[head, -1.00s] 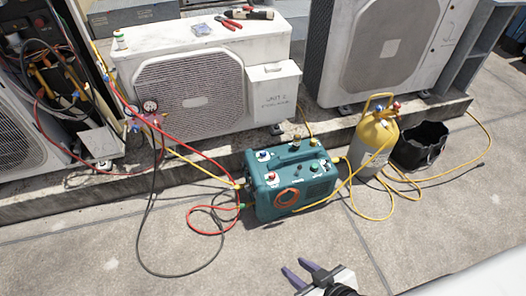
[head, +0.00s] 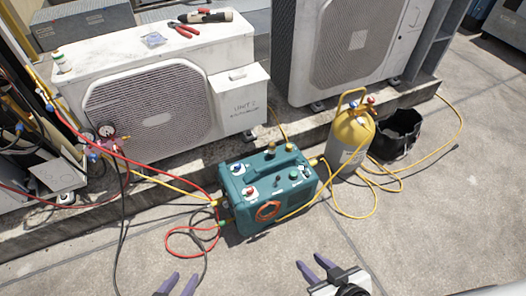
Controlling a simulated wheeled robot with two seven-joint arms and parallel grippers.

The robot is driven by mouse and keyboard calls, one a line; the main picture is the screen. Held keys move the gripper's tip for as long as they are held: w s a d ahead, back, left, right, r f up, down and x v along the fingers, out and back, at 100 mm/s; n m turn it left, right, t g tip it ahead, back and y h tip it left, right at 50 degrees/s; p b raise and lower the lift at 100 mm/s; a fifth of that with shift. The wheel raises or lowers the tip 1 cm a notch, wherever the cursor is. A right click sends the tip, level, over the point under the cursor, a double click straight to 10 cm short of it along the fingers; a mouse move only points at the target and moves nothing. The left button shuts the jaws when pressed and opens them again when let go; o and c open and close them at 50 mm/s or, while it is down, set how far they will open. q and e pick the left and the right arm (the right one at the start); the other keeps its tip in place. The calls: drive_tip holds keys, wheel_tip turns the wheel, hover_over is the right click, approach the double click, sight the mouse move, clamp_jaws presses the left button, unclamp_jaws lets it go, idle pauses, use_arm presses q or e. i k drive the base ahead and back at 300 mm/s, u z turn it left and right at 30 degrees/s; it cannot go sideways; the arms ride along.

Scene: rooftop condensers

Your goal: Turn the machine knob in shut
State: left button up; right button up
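The teal machine (head: 268,212) stands on the concrete in mid-view, with a carry handle and several small knobs on its top panel. A blue knob (head: 237,168) is at its back left, a red knob (head: 250,192) at its front left, and a green knob (head: 294,174) on the right. The labels are too small to read, so I cannot tell which knob is "in" or how it is set. My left gripper (head: 182,279) is open and empty at the bottom edge, left of the machine. My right gripper (head: 311,264) is open and empty in front of the machine. Neither touches anything.
Red and yellow hoses run from the machine's left to gauges (head: 106,132). A yellow cylinder (head: 350,143) and black bucket (head: 396,136) stand to the right, with yellow hose on the ground. Condenser units (head: 150,110) stand behind on a ledge. The front concrete is mostly clear.

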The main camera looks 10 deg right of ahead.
sight(238, 165)
drive_tip(key=i, duration=0.8)
drive_tip(key=u, duration=0.85)
drive_tip(key=i, duration=0.3)
drive_tip(key=u, duration=0.3)
